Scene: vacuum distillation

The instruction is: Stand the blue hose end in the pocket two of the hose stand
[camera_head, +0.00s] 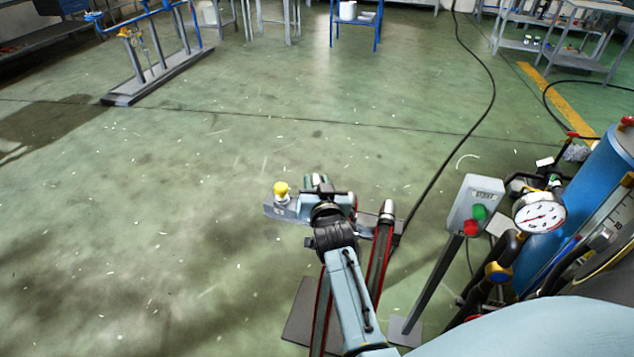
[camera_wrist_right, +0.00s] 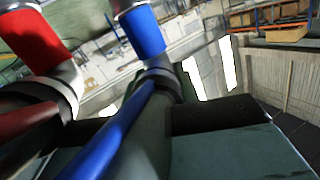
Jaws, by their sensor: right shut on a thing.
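My right gripper (camera_head: 318,183) is over the hose stand (camera_head: 285,211), seen from above, and my arm covers much of the stand. In the right wrist view, the gripper is shut on the blue hose end (camera_wrist_right: 143,32), a blue-banded metal end on a dark hose with a blue stripe. A red-banded hose end (camera_wrist_right: 30,35) is beside it on the left. In the head view, a metal-tipped hose end (camera_head: 387,210) with a red-striped hose stands at the stand's right side. A yellow-topped piece (camera_head: 281,190) is at its left end. Pocket two cannot be made out. My left gripper is out of view.
A control box (camera_head: 478,205) on a slanted post, a pressure gauge (camera_head: 540,213) and a blue cylinder (camera_head: 592,190) crowd the right. A black cable (camera_head: 462,130) runs over the floor. The green floor (camera_head: 150,240) at left is clear.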

